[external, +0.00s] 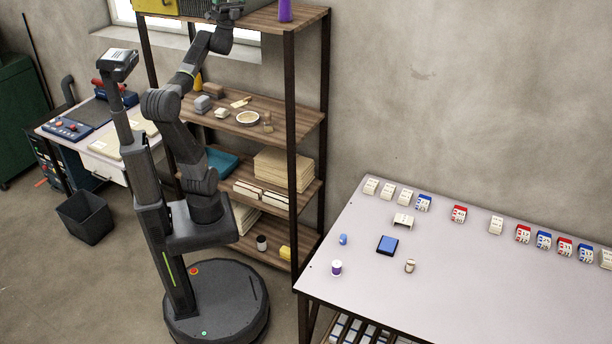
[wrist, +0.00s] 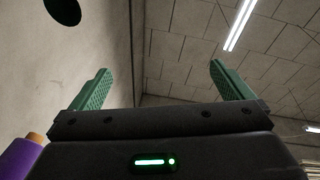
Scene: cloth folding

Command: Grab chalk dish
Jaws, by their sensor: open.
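A round pale dish (external: 248,118), likely the chalk dish, lies on the second shelf of the wooden rack. In the external view my gripper (external: 226,8) is up by the top shelf, well above the dish and apart from it. In the wrist view my gripper's two green fingers (wrist: 160,68) are spread wide with nothing between them. They face the ceiling and wall. The dish does not show in the wrist view.
A purple item (external: 285,10) stands on the top shelf; a purple object (wrist: 20,158) is beside my gripper. The white table (external: 470,270) is at right.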

